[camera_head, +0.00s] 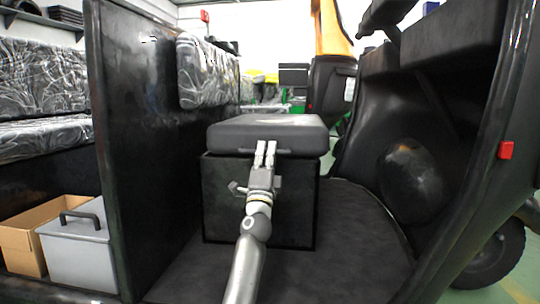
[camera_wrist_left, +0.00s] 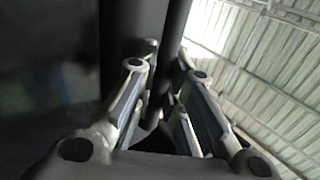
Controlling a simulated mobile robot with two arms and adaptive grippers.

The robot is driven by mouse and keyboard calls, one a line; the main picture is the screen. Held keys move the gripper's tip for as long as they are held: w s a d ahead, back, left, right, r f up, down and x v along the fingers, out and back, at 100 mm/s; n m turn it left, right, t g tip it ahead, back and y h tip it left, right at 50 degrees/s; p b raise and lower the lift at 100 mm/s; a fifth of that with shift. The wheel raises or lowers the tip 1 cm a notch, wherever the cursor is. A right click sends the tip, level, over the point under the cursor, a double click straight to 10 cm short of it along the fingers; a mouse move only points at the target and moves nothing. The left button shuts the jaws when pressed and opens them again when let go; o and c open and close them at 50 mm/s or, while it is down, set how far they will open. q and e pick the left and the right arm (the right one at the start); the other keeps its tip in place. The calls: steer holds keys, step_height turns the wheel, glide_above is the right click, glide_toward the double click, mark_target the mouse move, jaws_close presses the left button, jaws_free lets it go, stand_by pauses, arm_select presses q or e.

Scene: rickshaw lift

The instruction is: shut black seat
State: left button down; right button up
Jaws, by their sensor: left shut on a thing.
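The black seat (camera_head: 268,133) is a thick padded cushion over a black box base (camera_head: 225,195) inside the rickshaw. It looks nearly level, with a narrow light gap under its right side. My left gripper (camera_head: 265,149) is at the middle of the seat's front edge, shut on a dark bar there. In the left wrist view the fingers (camera_wrist_left: 166,55) close around this dark bar (camera_wrist_left: 174,25), part of the black seat. The fingers hide some of the front edge. My right gripper is in neither view.
A black partition (camera_head: 140,130) stands left of the seat, with a grey box (camera_head: 80,262) and a cardboard box (camera_head: 22,235) beyond it. The dark floor (camera_head: 340,245) right of the base is clear. The black front body (camera_head: 410,150) is at right.

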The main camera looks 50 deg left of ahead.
arm_select(q)
steer(key=shift+w+f, duration=0.1)
steer(key=shift+f, duration=0.45)
steer(key=c, duration=1.8)
jaws_free()
steer(key=shift+f, duration=0.1)
steer(key=shift+o, duration=0.2)
steer(key=v, duration=1.2)
steer(key=shift+r, duration=0.2)
